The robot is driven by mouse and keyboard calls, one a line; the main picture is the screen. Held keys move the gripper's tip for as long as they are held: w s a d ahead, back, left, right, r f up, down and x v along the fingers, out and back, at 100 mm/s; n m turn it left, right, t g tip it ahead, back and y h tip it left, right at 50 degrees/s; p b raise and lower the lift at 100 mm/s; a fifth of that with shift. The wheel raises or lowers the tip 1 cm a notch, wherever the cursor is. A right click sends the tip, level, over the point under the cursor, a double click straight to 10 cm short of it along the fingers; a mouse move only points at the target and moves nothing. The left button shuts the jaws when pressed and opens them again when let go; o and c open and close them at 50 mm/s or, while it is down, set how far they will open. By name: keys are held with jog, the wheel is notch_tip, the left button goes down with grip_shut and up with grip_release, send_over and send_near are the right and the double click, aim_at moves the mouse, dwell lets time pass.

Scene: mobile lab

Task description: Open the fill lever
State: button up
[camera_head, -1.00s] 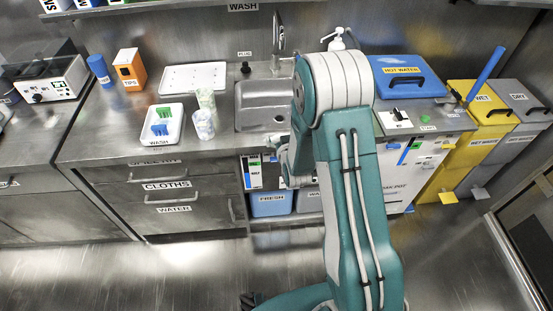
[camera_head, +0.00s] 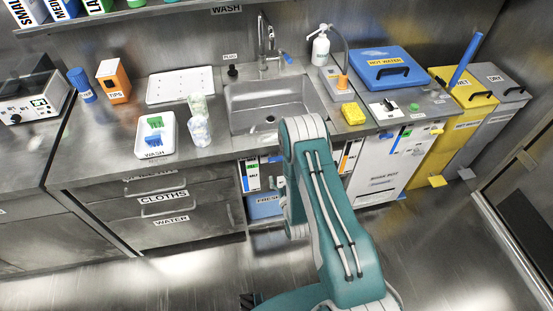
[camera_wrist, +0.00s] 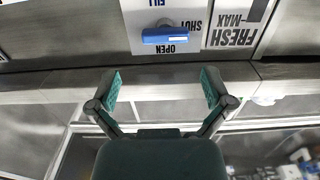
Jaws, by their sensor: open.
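The fill lever (camera_wrist: 165,36) is a short blue handle on a white plate (camera_wrist: 139,20) at the top of the wrist view. It lies crosswise, with FILL above it, OPEN below it and SHUT to its right. My gripper (camera_wrist: 161,80) is open, with green-padded fingers spread wide and nothing between them. In the picture, the fingertips are below the lever and apart from it. In the head view, my arm reaches down in front of the cabinet under the sink, and I cannot pick out the lever there.
A FRESH MAX label (camera_wrist: 232,24) is right of the lever. A metal ledge (camera_wrist: 60,85) crosses behind my fingers. The sink (camera_head: 262,100) is above my arm in the head view. Drawers (camera_head: 165,205) stand left and a white cabinet (camera_head: 385,165) right. The floor at left is clear.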

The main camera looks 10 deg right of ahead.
aim_at(275, 161)
jog(key=w, duration=0.4)
jog(key=w+a, duration=0.1)
jog(key=w, duration=0.2)
jog(key=shift+w, duration=0.45)
jog(key=shift+w+d, duration=0.15)
jog(key=shift+d, duration=0.15)
jog(key=c, duration=0.6)
jog(key=shift+a, duration=0.2)
jog(key=c, duration=0.3)
